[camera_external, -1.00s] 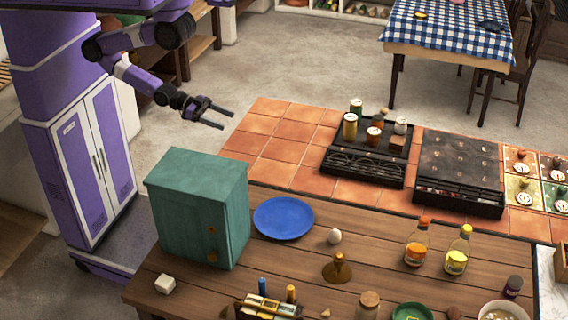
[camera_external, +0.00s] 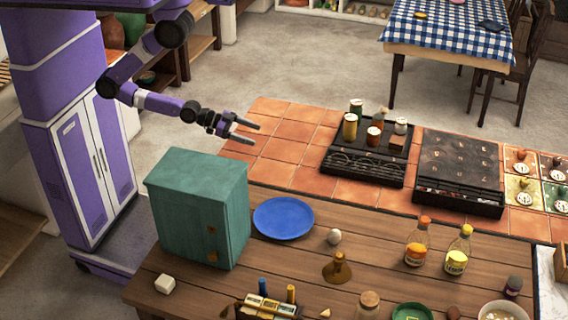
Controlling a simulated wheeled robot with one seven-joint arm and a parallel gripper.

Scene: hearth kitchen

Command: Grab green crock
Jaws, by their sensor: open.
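A green rounded vessel (camera_external: 132,27), which looks like the green crock, stands on the shelving at the back left. It is partly hidden by my upper arm and the picture's top edge. My gripper (camera_external: 254,132) is open and empty, with its two fingers apart. It points right above the left part of the terracotta tiles, well to the right of and nearer the camera than the green vessel. It touches nothing that I can see.
A teal cabinet (camera_external: 197,210) stands on the wooden counter below my gripper, beside a blue plate (camera_external: 283,218). A black tray-like stand (camera_external: 362,166) holds several jars. Bottles (camera_external: 417,243) stand farther right. The tiles (camera_external: 285,148) near the gripper are bare.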

